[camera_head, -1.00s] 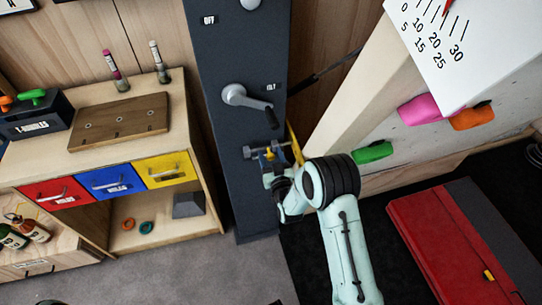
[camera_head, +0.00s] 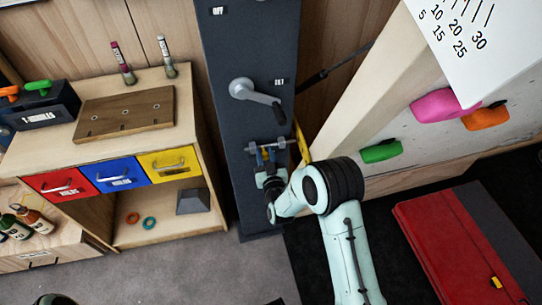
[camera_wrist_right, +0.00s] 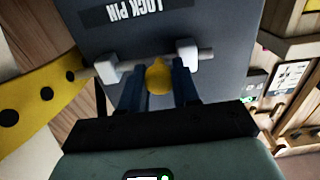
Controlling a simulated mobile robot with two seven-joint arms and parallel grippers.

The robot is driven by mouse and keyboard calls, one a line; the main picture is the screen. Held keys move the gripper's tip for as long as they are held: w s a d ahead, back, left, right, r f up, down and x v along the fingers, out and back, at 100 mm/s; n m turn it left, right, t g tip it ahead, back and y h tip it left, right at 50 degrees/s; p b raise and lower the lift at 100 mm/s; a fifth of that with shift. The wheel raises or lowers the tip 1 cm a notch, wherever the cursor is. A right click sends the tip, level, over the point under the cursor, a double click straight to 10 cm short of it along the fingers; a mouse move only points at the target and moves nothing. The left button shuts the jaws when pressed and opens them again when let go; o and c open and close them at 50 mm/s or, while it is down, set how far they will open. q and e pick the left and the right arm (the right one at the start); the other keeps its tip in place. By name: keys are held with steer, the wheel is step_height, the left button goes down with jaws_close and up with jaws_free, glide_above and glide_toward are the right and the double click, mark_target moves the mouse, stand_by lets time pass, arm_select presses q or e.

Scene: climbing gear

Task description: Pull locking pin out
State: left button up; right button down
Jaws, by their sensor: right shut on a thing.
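The locking pin is a grey rod (camera_wrist_right: 138,64) lying across two pale brackets on the dark panel, with a yellow knob (camera_wrist_right: 157,77) at its middle. An upside-down "LOCK PIN" label (camera_wrist_right: 138,9) is on the panel. My right gripper (camera_wrist_right: 158,88) is shut on the yellow knob, one finger on each side, just below the rod in the wrist view. The rod spans both brackets there, its left end close to a yellow strip with black holes (camera_wrist_right: 32,98). In the head view the right gripper (camera_head: 267,165) is at the panel's lower part. My left gripper is not in view.
A grey crank handle (camera_head: 245,89) juts from the dark panel (camera_head: 245,40) above the pin. A wooden shelf unit (camera_head: 190,120) with coloured drawers stands left. A climbing wall with holds (camera_head: 440,105) and a red crash pad (camera_head: 450,230) are right.

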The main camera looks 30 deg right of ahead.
steer(key=shift+a, duration=0.25)
steer(key=c, duration=0.8)
jaws_free()
steer(key=shift+s, duration=0.35)
steer(key=b+v, duration=0.1)
steer(key=v, duration=1.1)
steer(key=shift+s+a, duration=0.15)
steer(key=shift+s, duration=0.2)
steer(key=shift+f, duration=0.1)
